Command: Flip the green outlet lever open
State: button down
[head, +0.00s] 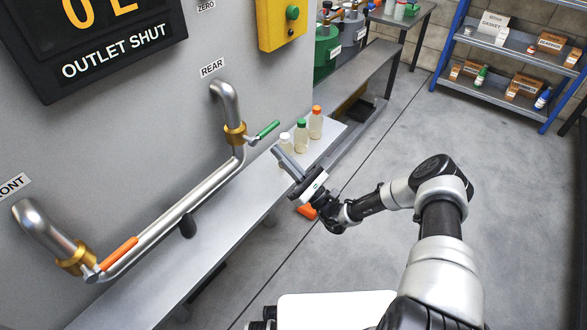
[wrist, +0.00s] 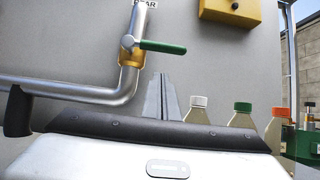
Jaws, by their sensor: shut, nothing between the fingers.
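The green outlet lever (head: 268,130) sticks out to the right from the brass valve (head: 236,132) on the rear pipe. In the wrist view the green lever (wrist: 163,46) lies roughly level, pointing right from its brass valve (wrist: 131,54). My gripper (head: 276,150) is shut and empty, just below and to the right of the lever in the head view. In the wrist view my gripper's fingertips (wrist: 160,77) show below the lever. I see no contact, though the exact gap is hard to tell. The display (head: 110,35) reads OUTLET SHUT.
An orange lever (head: 119,253) sits on the front valve at lower left. Capped sample bottles (head: 301,133) stand on the ledge close beside my gripper. A yellow box (head: 282,22) with a green button hangs above. The floor at right is clear before the blue shelves (head: 505,58).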

jog(key=shift+w+a+r, duration=0.15)
jog(key=shift+a+r, duration=0.05)
jog(key=shift+r, duration=0.8)
jog(key=shift+w+a+r, duration=0.15)
jog(key=shift+a+r, duration=0.05)
jog(key=shift+r, duration=0.8)
jog(key=shift+w+d+r+n+g+y, duration=0.1)
jog(key=shift+r+n+g+y, duration=0.2)
jog(key=shift+n, duration=0.3)
jog(key=shift+w+d+r+n+g+y, duration=0.1)
jog(key=shift+r+n+g+y, duration=0.1)
jog(key=shift+n+g, duration=0.3)
notch_tip(320, 180, up, 9)
jog(key=n+g+h+p, duration=0.1)
jog(key=n+g+p, duration=0.1)
jog(key=n+g, duration=1.45)
send_over(266, 132)
jog(key=s+d, duration=0.1)
jog(key=d, duration=0.1)
jog(key=n+t, duration=0.4)
jog(key=shift+s+a+r+n+h+p, duration=0.1)
jog(key=shift+s+a+n+h+p, duration=0.2)
jog(key=shift+n+h, duration=0.25)
jog(key=shift+s+a+r+n+h+p, duration=0.15)
jog(key=shift+s+n+h+p, duration=0.2)
jog(key=shift+n, duration=0.35)
jog(key=shift+f, duration=0.1)
